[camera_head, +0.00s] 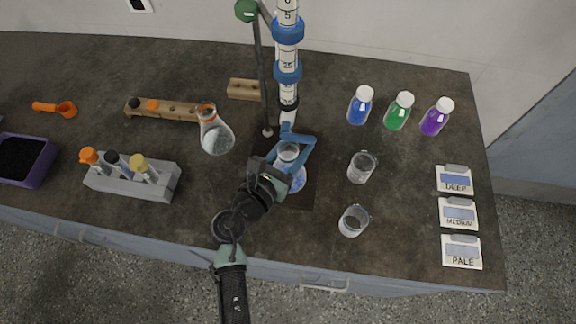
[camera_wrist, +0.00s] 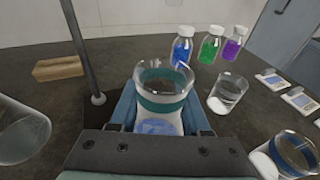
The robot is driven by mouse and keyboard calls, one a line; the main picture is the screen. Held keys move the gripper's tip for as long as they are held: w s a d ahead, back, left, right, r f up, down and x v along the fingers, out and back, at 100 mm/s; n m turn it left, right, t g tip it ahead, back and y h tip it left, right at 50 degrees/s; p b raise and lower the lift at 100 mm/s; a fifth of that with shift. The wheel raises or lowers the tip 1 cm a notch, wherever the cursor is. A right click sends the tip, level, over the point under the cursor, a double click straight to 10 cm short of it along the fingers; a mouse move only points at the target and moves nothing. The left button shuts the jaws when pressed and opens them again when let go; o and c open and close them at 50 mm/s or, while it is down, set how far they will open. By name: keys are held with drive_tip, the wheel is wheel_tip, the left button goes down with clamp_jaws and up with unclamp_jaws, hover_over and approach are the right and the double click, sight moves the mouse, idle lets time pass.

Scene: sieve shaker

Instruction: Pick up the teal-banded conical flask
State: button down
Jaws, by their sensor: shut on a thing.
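The teal-banded conical flask (camera_head: 292,179) is clear glass with bluish contents. It is below the burette, over the dark stand base, in the head view. The wrist view shows its wide mouth and teal neck band (camera_wrist: 162,104) close up. My gripper (camera_head: 291,150) is shut on the flask's neck, with blue fingers (camera_wrist: 194,116) on both sides. Whether the flask's bottom touches the base is hidden by my gripper and cannot be told.
The burette (camera_head: 288,55) and its rod (camera_head: 260,75) stand just behind the flask. An orange-banded flask (camera_head: 215,135) is left; two beakers (camera_head: 361,168) are right. Capped bottles (camera_head: 398,111), a vial rack (camera_head: 132,182) and labelled cards (camera_head: 457,213) stand farther out. Front centre bench is clear.

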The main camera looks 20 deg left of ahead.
drive_tip(key=shift+r, duration=0.2)
idle(0.4)
drive_tip(key=shift+r+p, duration=0.45)
drive_tip(key=shift+r, duration=1.3)
drive_tip(key=shift+s+f+b+v, duration=0.35)
drive_tip(key=shift+f+b+v, duration=1.15)
drive_tip(key=shift+v, duration=7.1)
drive_tip(key=r+p, duration=0.2)
drive_tip(key=p, duration=0.1)
drive_tip(key=r+p, duration=0.2)
drive_tip(key=p, duration=0.1)
drive_tip(key=shift+s+a+r, duration=0.15)
drive_tip(key=shift+s, duration=0.05)
drive_tip(key=shift+p, duration=0.3)
